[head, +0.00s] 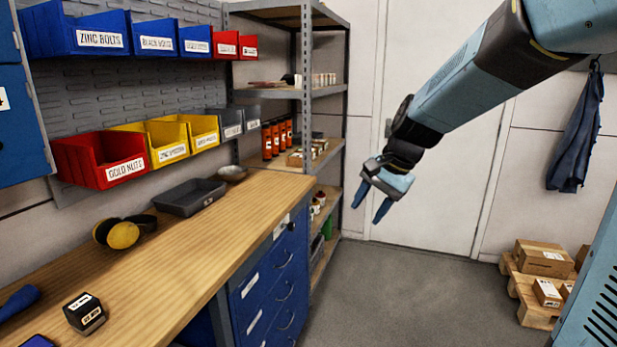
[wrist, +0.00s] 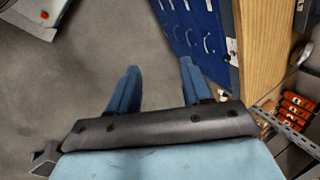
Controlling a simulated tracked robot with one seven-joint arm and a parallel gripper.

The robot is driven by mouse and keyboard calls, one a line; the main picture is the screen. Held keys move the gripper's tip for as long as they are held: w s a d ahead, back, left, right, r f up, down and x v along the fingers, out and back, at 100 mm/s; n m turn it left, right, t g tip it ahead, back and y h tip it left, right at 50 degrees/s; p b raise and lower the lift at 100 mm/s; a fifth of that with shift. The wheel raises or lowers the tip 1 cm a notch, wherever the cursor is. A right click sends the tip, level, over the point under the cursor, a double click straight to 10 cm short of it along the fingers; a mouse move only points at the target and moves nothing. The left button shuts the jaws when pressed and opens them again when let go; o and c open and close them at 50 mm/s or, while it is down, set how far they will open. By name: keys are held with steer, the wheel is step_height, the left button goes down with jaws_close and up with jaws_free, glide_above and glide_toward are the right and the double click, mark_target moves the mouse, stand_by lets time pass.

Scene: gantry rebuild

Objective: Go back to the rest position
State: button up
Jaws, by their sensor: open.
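My gripper (head: 371,203) hangs in the air at the end of my blue arm, in front of the pale door and to the right of the wooden workbench (head: 180,243). Its two blue fingers point down and are apart, with nothing between them. In the wrist view my gripper (wrist: 157,85) also shows open and empty above the grey floor. The bench's blue drawers (wrist: 200,32) lie beyond the fingertips there.
A shelf rack (head: 296,91) with orange bottles stands behind the bench. A grey tray (head: 188,198), yellow ear muffs (head: 122,234) and a black box (head: 84,314) lie on the bench. A pallet (head: 532,303) with cartons is at right. Floor between is clear.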

steer(key=s+d+r+n+t+h, duration=0.1)
steer(key=s+d+r+n+h, duration=0.1)
steer(key=s+d, duration=0.3)
steer(key=s+d+r+n+t+h, duration=0.1)
steer(key=s+d+n, duration=0.4)
steer(key=s, duration=0.9)
steer(key=shift+r+t+h, duration=0.4)
steer(key=shift+t+h, duration=0.1)
steer(key=shift+t, duration=0.1)
steer(key=shift+s, duration=0.1)
